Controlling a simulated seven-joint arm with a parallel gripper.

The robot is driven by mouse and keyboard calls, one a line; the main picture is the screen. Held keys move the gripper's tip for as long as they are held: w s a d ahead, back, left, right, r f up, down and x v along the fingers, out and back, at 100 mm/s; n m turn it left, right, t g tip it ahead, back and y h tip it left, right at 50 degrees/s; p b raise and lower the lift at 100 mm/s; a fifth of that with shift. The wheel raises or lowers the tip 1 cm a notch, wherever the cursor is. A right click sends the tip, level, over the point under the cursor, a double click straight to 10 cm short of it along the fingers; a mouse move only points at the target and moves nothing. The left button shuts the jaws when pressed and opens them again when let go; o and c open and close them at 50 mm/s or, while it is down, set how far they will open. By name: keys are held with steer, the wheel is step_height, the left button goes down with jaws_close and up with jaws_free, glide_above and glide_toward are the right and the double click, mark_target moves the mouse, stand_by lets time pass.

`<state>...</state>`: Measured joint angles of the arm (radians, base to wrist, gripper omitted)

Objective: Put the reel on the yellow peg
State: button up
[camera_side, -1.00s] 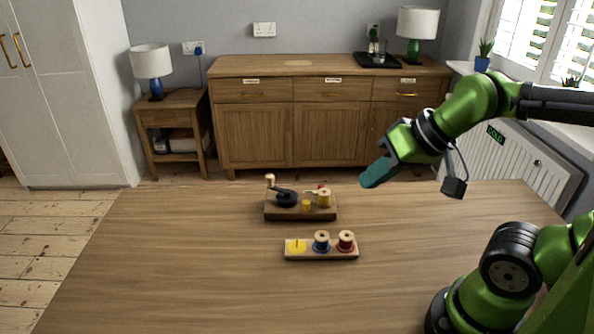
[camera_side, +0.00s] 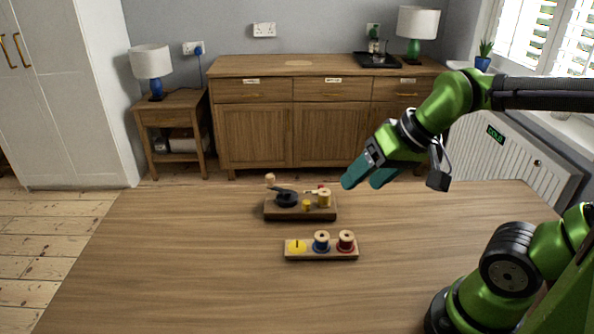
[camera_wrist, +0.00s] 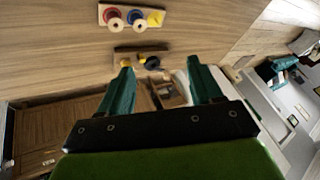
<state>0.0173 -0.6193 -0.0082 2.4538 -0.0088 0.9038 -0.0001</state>
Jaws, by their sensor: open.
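The peg rack (camera_side: 321,257) is a wooden strip with a bare yellow peg (camera_side: 297,245) on a yellow disc at its left end. A blue reel and a red reel stand on its other places. My gripper (camera_side: 362,182) is open and empty, above and to the right of the winder. In the wrist view, the rack's yellow place (camera_wrist: 156,18) is at the right, and the winder lies between my fingertips, partly behind the left one.
The blue reel (camera_side: 321,241) and red reel (camera_side: 346,241) stand close together beside the yellow peg. A small yellow piece (camera_side: 306,206) and a pale knob (camera_side: 270,179) are on the winder. The tabletop (camera_side: 180,260) around both is clear.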

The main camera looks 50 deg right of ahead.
steer(key=w+d+f+n+g, duration=0.1)
steer(key=w+d+g, duration=0.25)
steer(key=w, duration=0.45)
steer(key=n+g+h, duration=0.2)
steer(key=n+g, duration=0.1)
steer(key=n, duration=0.3)
glide_above(325, 193)
steer(key=a, duration=0.1)
steer(key=f, duration=1.2)
steer(key=shift+s+a+f, duration=0.15)
steer(key=shift+s+f, duration=0.2)
steer(key=shift+f, duration=0.05)
steer(key=shift+w+d+f, duration=0.1)
steer(key=shift+d+f, duration=0.1)
steer(key=shift+f, duration=1.2)
steer(key=shift+d+f, duration=0.2)
steer(key=shift+f, duration=1.15)
steer(key=c, duration=1.2)
